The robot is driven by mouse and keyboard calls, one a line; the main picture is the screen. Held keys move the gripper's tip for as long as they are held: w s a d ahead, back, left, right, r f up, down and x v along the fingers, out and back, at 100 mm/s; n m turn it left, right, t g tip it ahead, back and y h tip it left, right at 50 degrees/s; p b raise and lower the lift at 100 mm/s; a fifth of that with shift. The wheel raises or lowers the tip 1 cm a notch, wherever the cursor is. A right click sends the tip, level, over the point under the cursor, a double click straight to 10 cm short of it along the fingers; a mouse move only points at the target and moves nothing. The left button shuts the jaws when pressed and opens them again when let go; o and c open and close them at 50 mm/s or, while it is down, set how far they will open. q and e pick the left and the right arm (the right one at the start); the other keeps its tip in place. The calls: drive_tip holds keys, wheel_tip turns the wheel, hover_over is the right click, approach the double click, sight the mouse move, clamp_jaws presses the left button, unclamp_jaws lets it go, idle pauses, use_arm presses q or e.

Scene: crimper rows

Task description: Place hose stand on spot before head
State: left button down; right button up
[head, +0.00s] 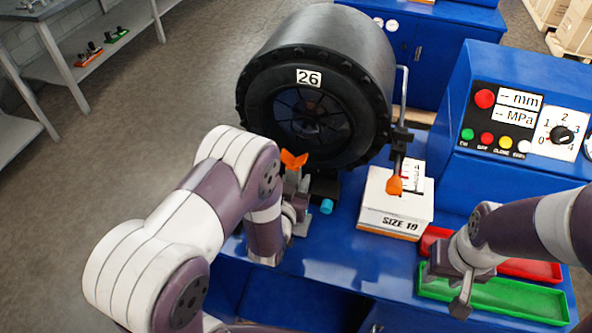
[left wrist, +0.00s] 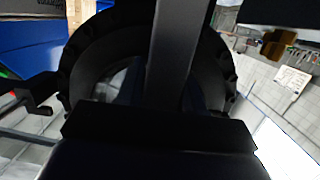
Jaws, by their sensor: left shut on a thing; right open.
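The crimper head (head: 310,90) is a big black drum with the label 26, standing on the blue machine table (head: 330,270). My left gripper (head: 296,205) is just in front of its lower left side, shut on the hose stand (head: 293,160), whose orange forked top shows above the fingers. The stand's lower part is largely hidden by my arm. In the left wrist view the drum (left wrist: 90,60) fills the background behind dark, close parts that I cannot tell apart. The spot itself cannot be made out. My right gripper (head: 463,290) is open and empty over the green tray.
A small cyan piece (head: 326,206) is beside my left gripper. A green tray (head: 510,298) and red tray (head: 530,270) lie at right, below the control panel (head: 520,120).

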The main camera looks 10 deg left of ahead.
use_arm(q)
drive_tip(key=shift+w+f, duration=0.1)
drive_tip(key=shift+w, duration=0.15)
drive_tip(key=shift+s, duration=0.1)
drive_tip(key=c, duration=1)
unclamp_jaws()
drive_tip(key=shift+s+f, duration=0.15)
drive_tip(key=shift+f, duration=0.15)
drive_tip(key=shift+o, duration=1.4)
